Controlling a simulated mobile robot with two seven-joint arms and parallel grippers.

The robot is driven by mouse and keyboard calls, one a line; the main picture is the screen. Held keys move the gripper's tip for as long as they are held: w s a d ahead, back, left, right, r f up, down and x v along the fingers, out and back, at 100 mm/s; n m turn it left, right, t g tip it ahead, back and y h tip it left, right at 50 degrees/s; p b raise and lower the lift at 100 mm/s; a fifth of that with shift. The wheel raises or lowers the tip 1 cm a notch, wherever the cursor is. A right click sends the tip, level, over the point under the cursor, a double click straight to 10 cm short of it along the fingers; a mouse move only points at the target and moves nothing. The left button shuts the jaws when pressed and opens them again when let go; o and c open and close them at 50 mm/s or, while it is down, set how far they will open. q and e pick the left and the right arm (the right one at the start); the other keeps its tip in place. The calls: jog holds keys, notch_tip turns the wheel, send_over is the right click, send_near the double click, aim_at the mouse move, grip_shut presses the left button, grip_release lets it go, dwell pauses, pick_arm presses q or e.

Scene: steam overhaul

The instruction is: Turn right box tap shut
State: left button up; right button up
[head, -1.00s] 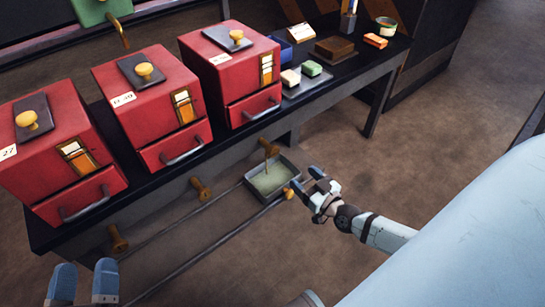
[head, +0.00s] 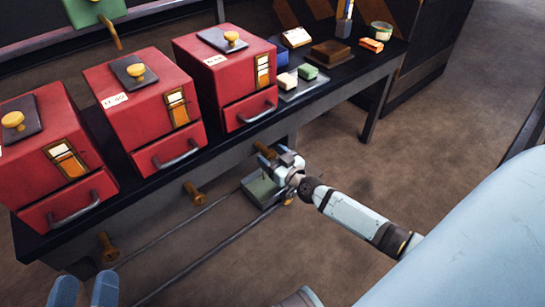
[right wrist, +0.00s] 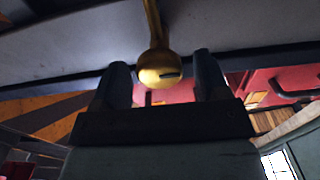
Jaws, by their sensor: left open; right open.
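The right box tap (head: 265,150) is a brass tap on the bench's front edge below the right red box (head: 226,72). My left gripper (head: 84,288) is open and empty at the bottom left, away from the taps.
Two more red boxes (head: 142,98) stand to the left on the dark bench, with brass taps (head: 194,194) below. Thin rods run along the floor. Soap-like blocks (head: 307,72) lie on the bench's right part.

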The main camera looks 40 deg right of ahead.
jog(key=c, duration=0.9)
pick_arm(q)
jog(key=shift+w+r, duration=0.1)
jog(key=shift+r, duration=0.05)
